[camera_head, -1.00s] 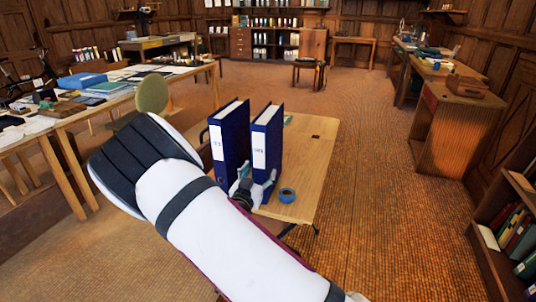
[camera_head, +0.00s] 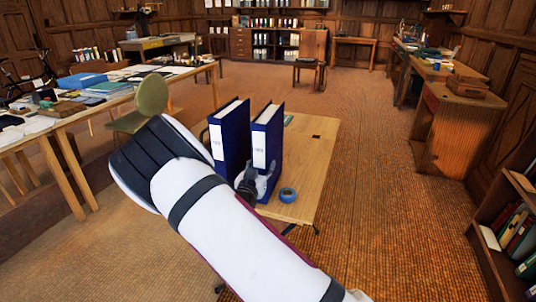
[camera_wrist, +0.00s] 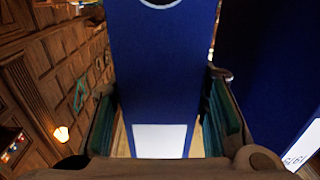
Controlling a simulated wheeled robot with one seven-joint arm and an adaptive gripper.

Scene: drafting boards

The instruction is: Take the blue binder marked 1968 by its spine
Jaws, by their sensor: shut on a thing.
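Two blue binders stand upright side by side on a small wooden table, spines facing me: the left binder (camera_head: 230,138) and the right binder (camera_head: 267,140). Each has a white spine label, too small to read in the head view. My gripper (camera_head: 257,180) is at the lower spine of the right binder. In the wrist view my gripper (camera_wrist: 161,122) has green pads on both sides of that binder's spine (camera_wrist: 155,75), shut on it. Its label (camera_wrist: 160,140) shows no readable writing. The other binder (camera_wrist: 265,80) is at the right there, its label partly seen, starting with "19".
A roll of blue tape (camera_head: 287,195) lies on the wooden table (camera_head: 310,165), right of the binders. A green chair (camera_head: 151,97) stands behind at the left, near a long cluttered table (camera_head: 95,107). Open floor lies to the right, before a bookcase (camera_head: 490,260).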

